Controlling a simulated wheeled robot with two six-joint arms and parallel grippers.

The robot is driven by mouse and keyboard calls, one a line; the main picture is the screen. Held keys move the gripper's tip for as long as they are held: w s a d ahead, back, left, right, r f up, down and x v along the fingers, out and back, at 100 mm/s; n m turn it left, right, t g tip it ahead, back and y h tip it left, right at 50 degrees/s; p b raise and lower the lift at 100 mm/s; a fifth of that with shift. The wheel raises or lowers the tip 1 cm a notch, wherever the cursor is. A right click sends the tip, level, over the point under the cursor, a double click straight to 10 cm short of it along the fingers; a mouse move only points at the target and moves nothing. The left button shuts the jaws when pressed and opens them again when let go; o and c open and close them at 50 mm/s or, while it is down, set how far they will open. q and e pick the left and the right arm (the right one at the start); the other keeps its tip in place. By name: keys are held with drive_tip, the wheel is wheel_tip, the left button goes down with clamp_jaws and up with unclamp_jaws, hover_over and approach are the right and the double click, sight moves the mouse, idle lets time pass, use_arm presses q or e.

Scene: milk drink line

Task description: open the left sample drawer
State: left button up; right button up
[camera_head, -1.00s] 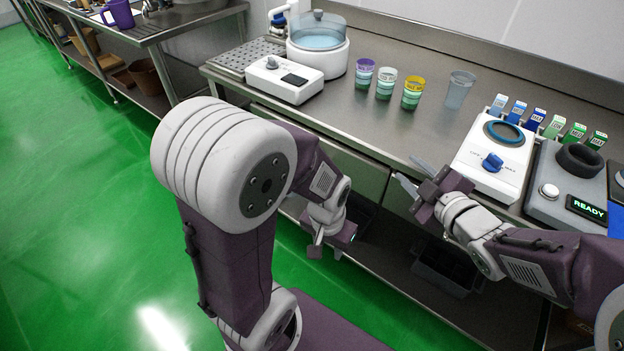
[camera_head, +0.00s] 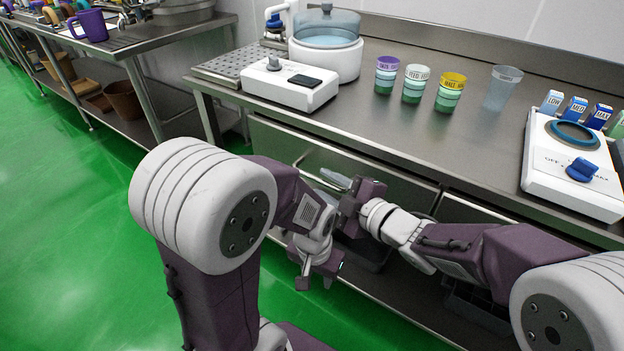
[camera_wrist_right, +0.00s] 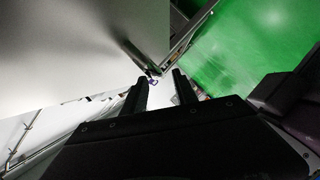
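The left sample drawer (camera_head: 276,140) is a grey metal front under the counter in the head view, and it looks closed. My right gripper (camera_head: 332,180) is in front of this drawer, fingers pointing left. In the right wrist view its two dark fingers (camera_wrist_right: 160,92) are apart with nothing clearly between them. Whether they touch the handle cannot be told. My left gripper (camera_head: 318,280) hangs lower, in front of the under-counter space; its fingers are not clear.
The steel counter (camera_head: 400,130) holds a white device (camera_head: 290,88), a lidded bath (camera_head: 326,55), three banded cups (camera_head: 413,85), a clear cup (camera_head: 500,88) and a dial unit (camera_head: 572,170). Another drawer front (camera_head: 462,212) is at right. Green floor is open at left.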

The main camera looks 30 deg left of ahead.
sight(320, 181)
drive_tip(key=b+x, duration=0.1)
drive_tip(key=x, duration=0.3)
drive_tip(key=shift+w+a+f, duration=0.15)
drive_tip(key=shift+w+a, duration=0.05)
drive_tip(key=shift+a, duration=0.15)
drive_tip(key=shift+c, duration=0.2)
clamp_jaws()
idle(0.9)
